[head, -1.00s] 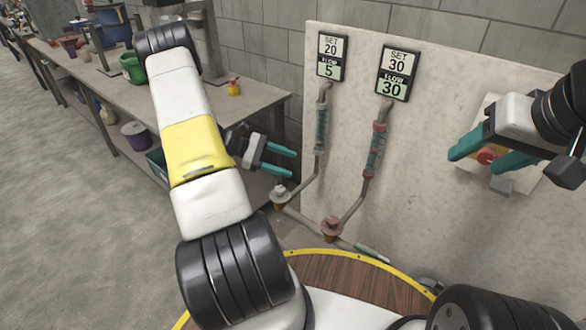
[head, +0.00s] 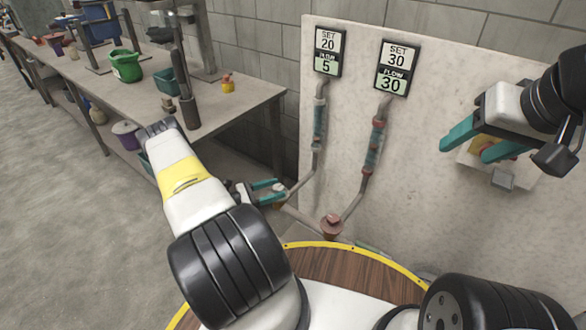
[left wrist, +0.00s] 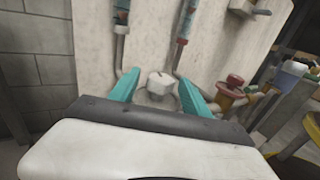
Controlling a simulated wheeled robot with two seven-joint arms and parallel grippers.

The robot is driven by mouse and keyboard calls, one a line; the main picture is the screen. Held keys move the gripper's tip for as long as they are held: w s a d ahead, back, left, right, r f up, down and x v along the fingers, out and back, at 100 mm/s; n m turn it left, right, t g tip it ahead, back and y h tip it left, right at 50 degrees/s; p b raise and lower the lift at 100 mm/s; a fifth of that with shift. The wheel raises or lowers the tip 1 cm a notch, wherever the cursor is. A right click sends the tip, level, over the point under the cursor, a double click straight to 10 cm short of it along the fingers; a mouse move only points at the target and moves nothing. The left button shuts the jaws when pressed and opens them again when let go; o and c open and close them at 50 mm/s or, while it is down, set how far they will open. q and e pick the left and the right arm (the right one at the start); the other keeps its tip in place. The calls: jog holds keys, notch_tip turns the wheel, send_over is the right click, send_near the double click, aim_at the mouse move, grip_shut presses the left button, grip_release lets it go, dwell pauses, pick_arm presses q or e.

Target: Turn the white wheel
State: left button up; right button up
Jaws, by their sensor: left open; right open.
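The white wheel (left wrist: 160,84) sits low on the left pipe, in front of the pale panel. In the left wrist view it shows between the two teal fingers of my left gripper (left wrist: 157,92), which are apart on either side of it. In the head view my left gripper (head: 280,192) is open at the wheel, and its fingers partly hide it. I cannot tell whether the fingers touch it. My right gripper (head: 470,146) is open and empty in front of the panel's right side. The sign (head: 328,52) above the left pipe reads set 20, flow 5.
A red wheel (head: 332,224) sits on the right pipe, close by; its sign (head: 397,68) reads set 30, flow 30. A yellow box (head: 470,151) is behind my right gripper. A workbench (head: 235,108) with pots and tools stands at the left. The grey floor (head: 60,220) there is clear.

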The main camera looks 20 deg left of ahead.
pick_arm(q)
jog(key=shift+x, duration=1.05)
jog(key=shift+c, duration=0.3)
grip_shut()
